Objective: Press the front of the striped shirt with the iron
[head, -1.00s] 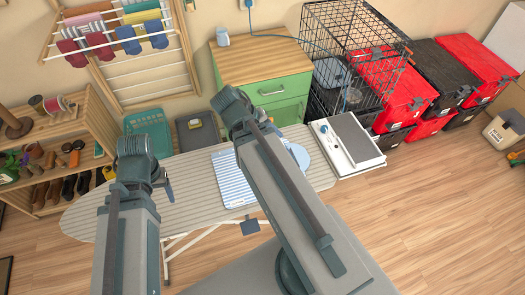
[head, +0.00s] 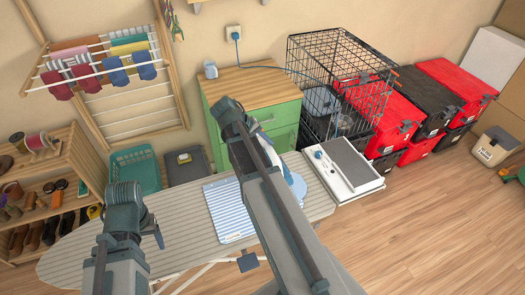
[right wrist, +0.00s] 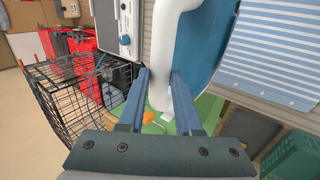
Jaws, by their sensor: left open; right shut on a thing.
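The blue-and-white striped shirt (head: 226,208) lies flat on the ironing board (head: 185,232); its stripes also show in the right wrist view (right wrist: 280,55). My right gripper (right wrist: 158,100) is shut on the white handle of the iron (right wrist: 207,45), which has a blue body. In the head view, my right arm hides much of the iron (head: 297,186), at the shirt's right side. I cannot tell whether its sole touches the board. My left gripper (head: 158,237) is open and empty over the board, left of the shirt.
A green cabinet (head: 283,128) stands behind the board. A wire crate (head: 310,60), red and black totes (head: 440,85) and a white panel with a grey pad (head: 345,165) are to the right. A teal basket (head: 135,170) and a shoe shelf (head: 75,170) are behind left.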

